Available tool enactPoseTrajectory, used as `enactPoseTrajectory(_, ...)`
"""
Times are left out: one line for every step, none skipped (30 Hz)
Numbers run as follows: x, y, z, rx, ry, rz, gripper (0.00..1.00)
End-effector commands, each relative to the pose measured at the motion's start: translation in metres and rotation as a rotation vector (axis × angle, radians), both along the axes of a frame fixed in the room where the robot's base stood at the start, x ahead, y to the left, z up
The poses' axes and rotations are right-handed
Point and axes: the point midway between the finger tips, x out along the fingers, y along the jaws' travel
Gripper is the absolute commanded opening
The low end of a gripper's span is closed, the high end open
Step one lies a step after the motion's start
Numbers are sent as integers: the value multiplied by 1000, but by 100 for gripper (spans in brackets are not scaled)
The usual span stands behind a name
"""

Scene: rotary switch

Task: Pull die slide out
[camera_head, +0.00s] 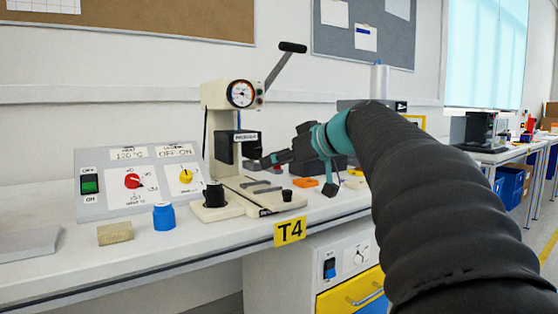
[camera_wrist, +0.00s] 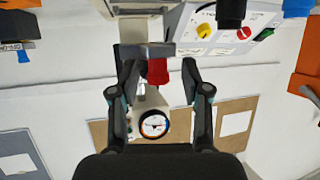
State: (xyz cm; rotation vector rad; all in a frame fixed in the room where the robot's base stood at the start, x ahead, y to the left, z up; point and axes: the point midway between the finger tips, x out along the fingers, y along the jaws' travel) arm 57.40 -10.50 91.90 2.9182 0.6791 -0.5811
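A cream press (camera_head: 228,100) with a round gauge (camera_head: 241,94) and a raised lever stands on the bench. Its flat base (camera_head: 232,190) carries a slide-like strip that ends in a small black knob (camera_head: 287,195) at the front right. I cannot tell for certain how far the die slide sits in or out. My gripper (camera_head: 266,160) is just right of the press head, above the base. In the wrist view, which looks upside down, the two fingers of my gripper (camera_wrist: 160,66) are apart. A grey part (camera_wrist: 148,50) and a red part (camera_wrist: 157,71) show between them; contact is unclear.
A control panel (camera_head: 112,180) with red and yellow knobs stands left of the press. A blue container (camera_head: 164,216) and a wooden block (camera_head: 115,233) lie in front of it. An orange piece (camera_head: 307,182) lies right of the base. A yellow T4 label (camera_head: 290,231) marks the bench edge.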

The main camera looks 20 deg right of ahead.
Motion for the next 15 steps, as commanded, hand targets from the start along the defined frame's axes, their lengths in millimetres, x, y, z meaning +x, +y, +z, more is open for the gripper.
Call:
enactPoseTrajectory(0,0,0,0,0,0,47)
enactPoseTrajectory(0,0,0,0,0,0,47)
enactPoseTrajectory(-1,-1,0,0,0,-1,47)
enactPoseTrajectory(-2,-2,1,1,-1,-2,47)
enactPoseTrajectory(-3,-3,2,1,-1,-2,47)
enactPoseTrajectory(-6,-4,3,0,-1,-3,47)
enactPoseTrajectory(-9,-5,4,-1,-1,-3,47)
enactPoseTrajectory(-12,-7,6,-1,-2,-4,47)
enactPoseTrajectory(-17,-10,8,0,-2,-6,47)
enactPoseTrajectory(-21,-12,10,0,-2,-5,47)
enactPoseTrajectory(-26,-15,12,0,-2,-6,47)
enactPoseTrajectory(-32,-18,15,-1,-3,-7,47)
enactPoseTrajectory(-38,-21,18,-1,-3,-7,47)
enactPoseTrajectory(-43,-23,20,-1,-3,-8,47)
enactPoseTrajectory(-50,-27,23,-1,-2,-8,47)
